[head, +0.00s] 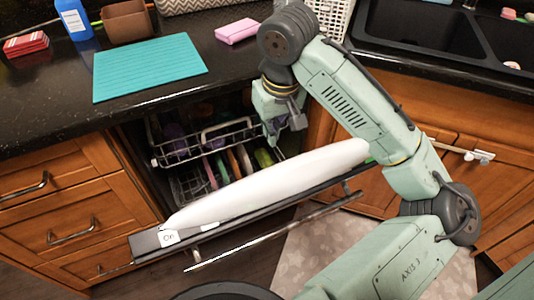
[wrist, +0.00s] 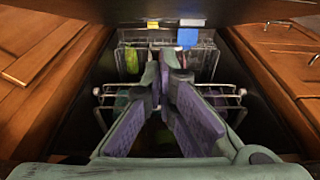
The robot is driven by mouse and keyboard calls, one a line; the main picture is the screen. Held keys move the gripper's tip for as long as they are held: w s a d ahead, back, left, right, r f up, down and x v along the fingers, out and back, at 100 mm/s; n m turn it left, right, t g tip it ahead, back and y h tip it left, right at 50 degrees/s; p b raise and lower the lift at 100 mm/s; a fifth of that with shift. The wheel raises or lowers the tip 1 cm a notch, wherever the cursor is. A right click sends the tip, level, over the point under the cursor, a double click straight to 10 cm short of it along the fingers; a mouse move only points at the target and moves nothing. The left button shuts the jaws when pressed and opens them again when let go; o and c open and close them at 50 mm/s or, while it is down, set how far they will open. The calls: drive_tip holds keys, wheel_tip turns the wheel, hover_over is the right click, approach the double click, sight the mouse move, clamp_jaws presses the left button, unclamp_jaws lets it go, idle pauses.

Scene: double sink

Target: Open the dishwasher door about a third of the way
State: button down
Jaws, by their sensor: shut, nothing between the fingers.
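The dishwasher door (head: 265,187) is partly open, tilted out from the cabinet with its white inner face up. Its dark top edge carries a small "On" label (head: 168,238), and a long metal handle bar (head: 270,238) runs along its outer side. My gripper (head: 275,138) is shut and empty, at the dishwasher opening above the inner side of the door, not on the handle. In the wrist view my gripper's fingers (wrist: 164,60) come together at the tips and point into the dishwasher. The door does not show clearly there.
Wire racks (head: 210,142) with colored dishes sit inside the dishwasher; a rack (wrist: 225,98) also shows in the wrist view. Wooden drawers (head: 70,215) are on the left. The counter above holds a teal mat (head: 150,68), a pink box (head: 237,31) and a blue bottle (head: 74,20).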

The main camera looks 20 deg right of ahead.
drive_tip(key=f, duration=0.3)
drive_tip(key=s+f+p, duration=0.1)
drive_tip(key=f, duration=0.6)
drive_tip(key=shift+s+d+f, duration=0.1)
drive_tip(key=shift+s+f, duration=0.05)
drive_tip(key=shift+f, duration=0.2)
drive_tip(key=shift+s+f, duration=0.25)
drive_tip(key=shift+s, duration=0.05)
drive_tip(key=shift+f, duration=0.1)
